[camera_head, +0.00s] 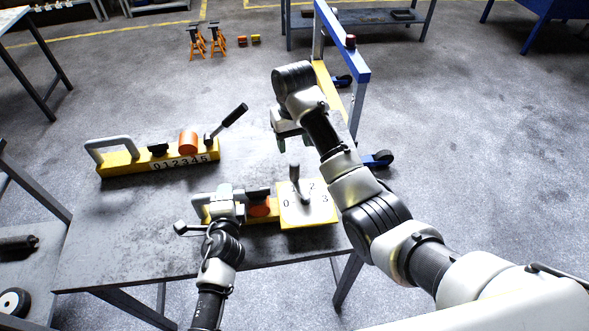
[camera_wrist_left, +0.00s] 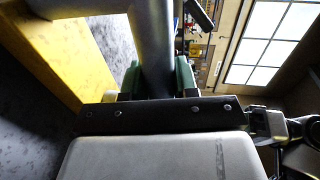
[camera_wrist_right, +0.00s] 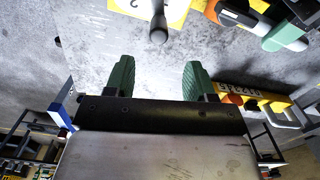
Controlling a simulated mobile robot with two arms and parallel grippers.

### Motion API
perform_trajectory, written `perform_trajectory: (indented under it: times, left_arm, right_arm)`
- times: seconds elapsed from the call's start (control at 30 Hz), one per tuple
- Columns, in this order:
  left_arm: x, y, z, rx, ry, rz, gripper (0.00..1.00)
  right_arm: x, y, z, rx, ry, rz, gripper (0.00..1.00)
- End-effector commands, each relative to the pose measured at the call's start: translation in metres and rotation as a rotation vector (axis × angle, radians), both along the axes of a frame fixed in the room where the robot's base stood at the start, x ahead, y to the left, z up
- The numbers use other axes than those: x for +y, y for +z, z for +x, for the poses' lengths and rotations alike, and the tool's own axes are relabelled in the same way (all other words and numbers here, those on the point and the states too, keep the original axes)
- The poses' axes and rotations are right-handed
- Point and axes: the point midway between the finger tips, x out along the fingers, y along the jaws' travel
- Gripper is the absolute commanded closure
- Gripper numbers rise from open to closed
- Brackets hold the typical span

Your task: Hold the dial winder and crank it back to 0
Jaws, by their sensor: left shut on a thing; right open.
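The dial winder stands near the table's front edge, with a yellow body (camera_head: 262,228), an orange drum (camera_head: 258,207) and a white-and-yellow dial plate (camera_head: 318,214). Figures 0, 2 and 3 show on the plate. A grey crank with an upright knob (camera_head: 294,173) rises from it; the knob also shows in the right wrist view (camera_wrist_right: 158,30). Which figure the crank points to is unclear. My left gripper (camera_head: 226,196) is shut on the winder's grey handle bar (camera_wrist_left: 152,45). My right gripper (camera_wrist_right: 157,78) is open and empty, above the table behind the dial, apart from the knob.
A second yellow device (camera_head: 160,165) with a grey handle, an orange drum, a 012345 strip and a black-gripped lever (camera_head: 233,116) stands at the table's back left. A blue-framed stand (camera_head: 345,45) rises behind the table. Table surface between the two devices is bare.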

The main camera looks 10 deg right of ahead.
Motion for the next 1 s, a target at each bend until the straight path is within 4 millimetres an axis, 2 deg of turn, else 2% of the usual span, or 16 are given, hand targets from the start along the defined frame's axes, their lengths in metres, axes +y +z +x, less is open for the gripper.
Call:
perform_trajectory:
  times: [0.3,0.5,0.7,1.0]
  left_arm:
    - [0.001,-0.001,0.0,0.003,0.003,0.001,1.0]
    - [0.001,-0.001,0.0,0.003,0.003,0.001,1.0]
    - [0.001,-0.001,0.0,0.003,0.003,0.002,1.0]
    - [0.001,-0.001,0.0,0.003,0.003,0.002,1.0]
  right_arm:
    - [-0.001,-0.063,-0.001,0.005,-0.004,-0.002,0.45]
    - [-0.002,-0.095,0.0,0.003,-0.005,-0.001,0.45]
    - [-0.001,-0.111,0.0,0.0,-0.005,-0.001,0.45]
    - [-0.001,-0.113,0.0,-0.001,-0.005,-0.001,0.45]
